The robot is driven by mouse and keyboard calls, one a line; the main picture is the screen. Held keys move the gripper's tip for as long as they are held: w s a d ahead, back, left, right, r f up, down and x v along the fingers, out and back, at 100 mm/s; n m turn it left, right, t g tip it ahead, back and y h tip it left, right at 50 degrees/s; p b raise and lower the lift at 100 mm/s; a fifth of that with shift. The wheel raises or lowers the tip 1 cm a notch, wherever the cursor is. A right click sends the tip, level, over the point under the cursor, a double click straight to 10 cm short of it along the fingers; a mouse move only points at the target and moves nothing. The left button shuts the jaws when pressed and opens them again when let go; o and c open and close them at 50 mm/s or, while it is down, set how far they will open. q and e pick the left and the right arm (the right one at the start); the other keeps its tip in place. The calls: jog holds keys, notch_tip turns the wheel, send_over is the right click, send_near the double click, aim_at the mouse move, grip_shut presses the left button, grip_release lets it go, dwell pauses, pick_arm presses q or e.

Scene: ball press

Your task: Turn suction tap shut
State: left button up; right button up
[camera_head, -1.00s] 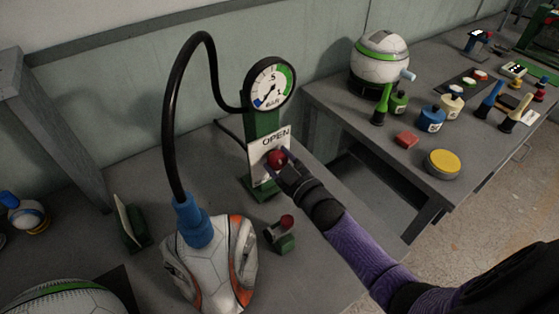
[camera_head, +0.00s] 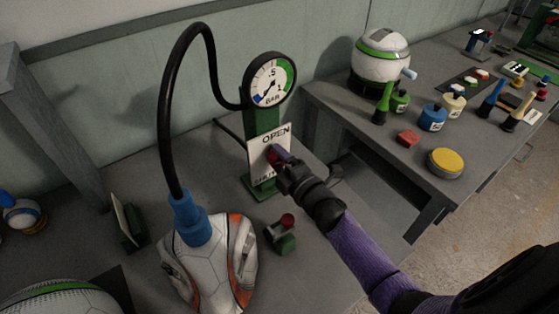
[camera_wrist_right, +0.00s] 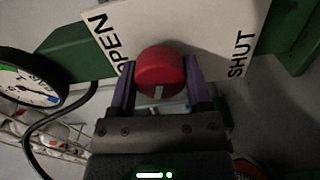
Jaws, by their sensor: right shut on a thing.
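The suction tap is a red round knob (camera_wrist_right: 160,74) with a pale mark, on a white plate (camera_head: 264,142) lettered OPEN at the top. In the right wrist view the plate also reads SHUT on the right. My right gripper (camera_wrist_right: 158,92) has its two purple fingers on either side of the knob and is shut on it. In the head view the right gripper (camera_head: 284,163) hides most of the knob. The pale mark points down in the wrist view, towards neither word. A round gauge (camera_head: 269,81) tops the green post. My left gripper is not in view.
A black hose (camera_head: 172,100) loops from the gauge post to a blue fitting (camera_head: 191,219) on a deflated ball (camera_head: 208,270). A small green block with a red knob (camera_head: 283,235) stands in front of the post. A second bench holds bottles and a ball.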

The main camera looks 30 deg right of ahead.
jog(key=shift+f+n+b, duration=0.1)
jog(key=shift+n+b, duration=0.35)
jog(key=shift+n, duration=1.45)
jog(key=o, duration=1.3)
jog(key=shift+s, duration=0.15)
jog(key=s, duration=0.3)
jog(key=s+d, duration=0.1)
jog(key=s, duration=0.2)
jog(key=s+p, duration=0.1)
jog(key=s, duration=0.2)
jog(key=shift+s+d, duration=0.2)
jog(key=shift+s, duration=0.1)
